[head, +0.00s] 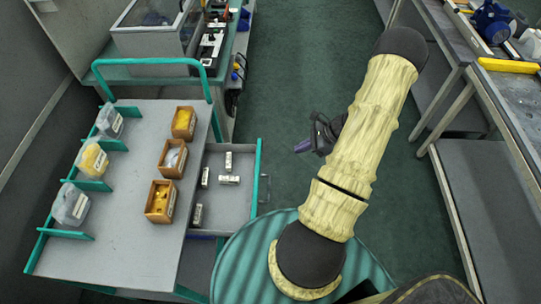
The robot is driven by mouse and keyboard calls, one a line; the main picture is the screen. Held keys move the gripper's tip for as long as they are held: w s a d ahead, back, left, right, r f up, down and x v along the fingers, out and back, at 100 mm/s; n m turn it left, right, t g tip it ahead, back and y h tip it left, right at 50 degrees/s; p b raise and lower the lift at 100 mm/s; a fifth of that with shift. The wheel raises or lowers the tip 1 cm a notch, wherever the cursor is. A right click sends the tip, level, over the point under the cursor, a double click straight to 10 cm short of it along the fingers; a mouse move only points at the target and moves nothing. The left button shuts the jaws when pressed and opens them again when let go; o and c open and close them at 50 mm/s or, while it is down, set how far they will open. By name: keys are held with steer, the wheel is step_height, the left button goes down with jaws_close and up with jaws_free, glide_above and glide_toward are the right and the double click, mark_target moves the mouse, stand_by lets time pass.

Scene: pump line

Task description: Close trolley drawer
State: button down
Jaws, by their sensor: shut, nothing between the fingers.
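The trolley (125,245) stands at the left, with a grey top and a teal frame and handle. Its drawer (232,203) is pulled out on the right side, with a grey floor and a teal edge. Several small labelled white blocks lie in the drawer. A small handle (265,188) shows on the drawer's outer face. My gripper (300,147) is shut and empty, its purple fingertips pointing left. In the picture it is above and right of the drawer, apart from it. My arm partly hides the gripper's body.
On the trolley top are several wooden boxes (160,202) and clear bags (70,204) between teal dividers. A bench with a clear case (150,45) stands behind. Workbenches (490,190) line the right. Green floor (300,60) is free between.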

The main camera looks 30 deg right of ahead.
steer(key=shift+a, duration=0.1)
steer(key=r+p+x, duration=0.1)
steer(key=x, duration=0.5)
steer(key=w+a+r+p+x, duration=0.1)
steer(key=p+x, duration=0.1)
steer(key=x, duration=0.4)
steer(key=shift+w+a+f, duration=0.25)
steer(key=shift+a, duration=0.3)
